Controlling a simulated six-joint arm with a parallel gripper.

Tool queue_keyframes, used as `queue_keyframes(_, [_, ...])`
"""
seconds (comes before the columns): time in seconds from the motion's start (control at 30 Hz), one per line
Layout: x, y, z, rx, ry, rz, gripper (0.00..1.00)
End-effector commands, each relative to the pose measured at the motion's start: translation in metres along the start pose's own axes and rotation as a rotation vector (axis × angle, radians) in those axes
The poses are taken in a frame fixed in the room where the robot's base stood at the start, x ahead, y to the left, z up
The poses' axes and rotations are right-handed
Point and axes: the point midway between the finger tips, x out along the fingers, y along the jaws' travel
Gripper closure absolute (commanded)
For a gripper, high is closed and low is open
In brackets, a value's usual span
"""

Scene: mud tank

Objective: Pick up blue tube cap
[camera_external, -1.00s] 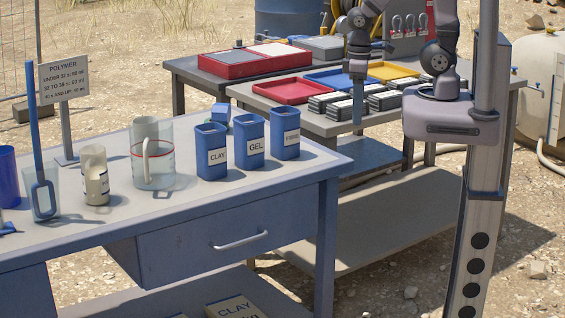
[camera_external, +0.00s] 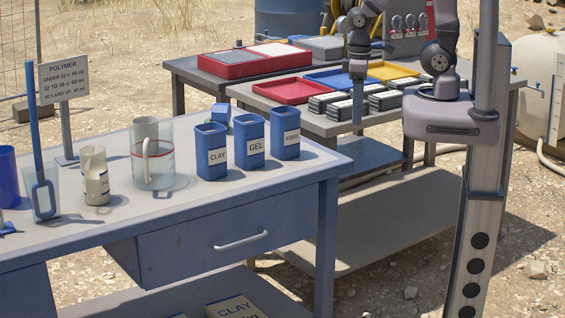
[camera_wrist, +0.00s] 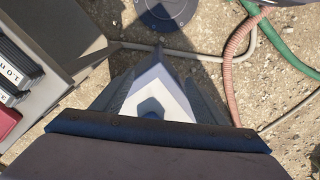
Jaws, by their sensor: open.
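My gripper (camera_external: 357,118) hangs pointing down by the back table, near the black-and-white boxes, well right of the blue front table. In the wrist view its ribbed fingers (camera_wrist: 160,80) stand apart, with a pale surface and a small blue-grey shape between them; I cannot tell what that shape is. I cannot make out a blue tube cap for certain. A small blue blocky object (camera_external: 220,113) stands behind the clay tub (camera_external: 211,151). Another blue piece (camera_external: 7,229) is cut off at the left edge.
The gel tub (camera_external: 249,139) and a third blue tub (camera_external: 285,134) stand on the blue table (camera_external: 250,185), with a clear jug (camera_external: 165,172), a cup (camera_external: 95,178) and a sign (camera_external: 63,83). Red, blue and yellow trays lie on the back table. Hoses (camera_wrist: 230,75) lie on the ground.

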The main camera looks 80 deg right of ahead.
Motion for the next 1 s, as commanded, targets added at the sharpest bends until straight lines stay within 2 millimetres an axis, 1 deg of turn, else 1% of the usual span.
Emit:
queue_keyframes(0.47, [0.0, 0.0, 0.0, 0.0, 0.0, 0.0, 0.35])
queue_keyframes(0.5, [0.0, 0.0, 0.0, 0.0, 0.0, 0.0, 0.31])
queue_keyframes(0.77, [0.0, 0.0, 0.0, -0.001, 0.001, 0.001, 0.31])
queue_keyframes(0.87, [0.001, 0.005, -0.008, -0.015, 0.019, 0.013, 0.31])
queue_keyframes(0.97, [0.002, 0.018, -0.032, -0.06, 0.073, 0.052, 0.31])
queue_keyframes(1.0, [0.002, 0.026, -0.046, -0.089, 0.105, 0.076, 0.31])
